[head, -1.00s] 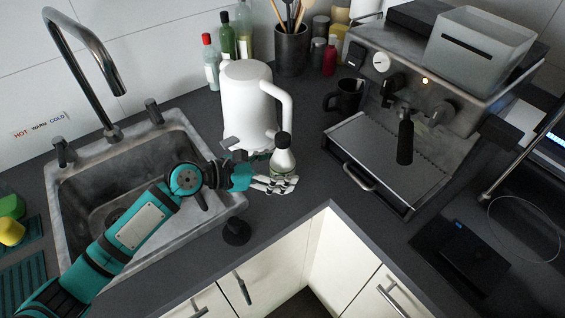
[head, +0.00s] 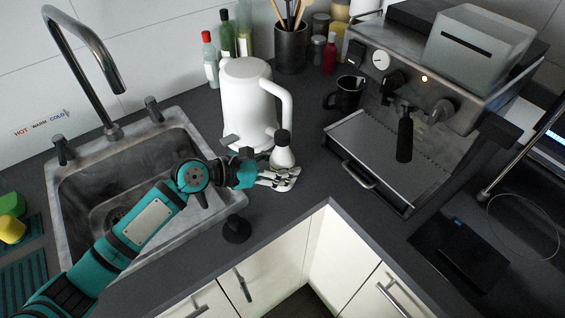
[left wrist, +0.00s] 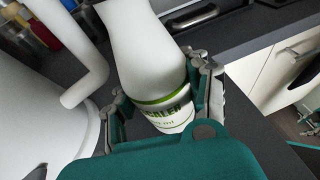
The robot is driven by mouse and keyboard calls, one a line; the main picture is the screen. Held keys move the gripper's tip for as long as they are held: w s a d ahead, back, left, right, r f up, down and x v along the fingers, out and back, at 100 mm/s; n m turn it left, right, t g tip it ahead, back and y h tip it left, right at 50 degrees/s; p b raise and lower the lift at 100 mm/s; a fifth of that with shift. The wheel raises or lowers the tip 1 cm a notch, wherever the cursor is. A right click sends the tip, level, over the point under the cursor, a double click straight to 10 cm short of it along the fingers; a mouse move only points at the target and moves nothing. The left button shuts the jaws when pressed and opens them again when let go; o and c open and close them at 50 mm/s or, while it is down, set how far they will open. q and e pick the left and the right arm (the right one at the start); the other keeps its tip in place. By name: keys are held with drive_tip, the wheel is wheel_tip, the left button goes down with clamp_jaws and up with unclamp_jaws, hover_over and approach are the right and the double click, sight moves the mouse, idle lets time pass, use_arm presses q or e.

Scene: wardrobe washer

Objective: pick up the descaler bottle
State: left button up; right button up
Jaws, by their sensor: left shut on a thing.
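The descaler bottle (head: 283,156) is white with a black cap and a green-striped label. It stands about upright in front of the white kettle (head: 247,103). My left gripper (head: 277,178) is shut on its lower part. In the left wrist view the bottle (left wrist: 150,60) sits between the two fingers of the gripper (left wrist: 165,110), and part of its label shows. Whether its base touches the counter is hidden by the fingers.
The kettle's handle is close behind the bottle. A sink (head: 70,208) lies to the left, under my arm. An espresso machine (head: 375,150) stands to the right, with a black mug (head: 347,97) beside it. A small black object (head: 236,229) sits near the counter's front edge.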

sight(274, 157)
use_arm(q)
drive_tip(key=shift+r, duration=0.5)
drive_tip(key=r, duration=0.2)
drive_tip(key=shift+s+r, duration=0.25)
drive_tip(key=shift+r, duration=0.1)
drive_tip(key=s+a+r, duration=0.1)
drive_tip(key=s+a, duration=0.1)
drive_tip(key=s, duration=1.3)
drive_tip(key=shift+s+a+r, duration=0.15)
drive_tip(key=shift+a+r, duration=0.05)
drive_tip(key=shift+a, duration=0.05)
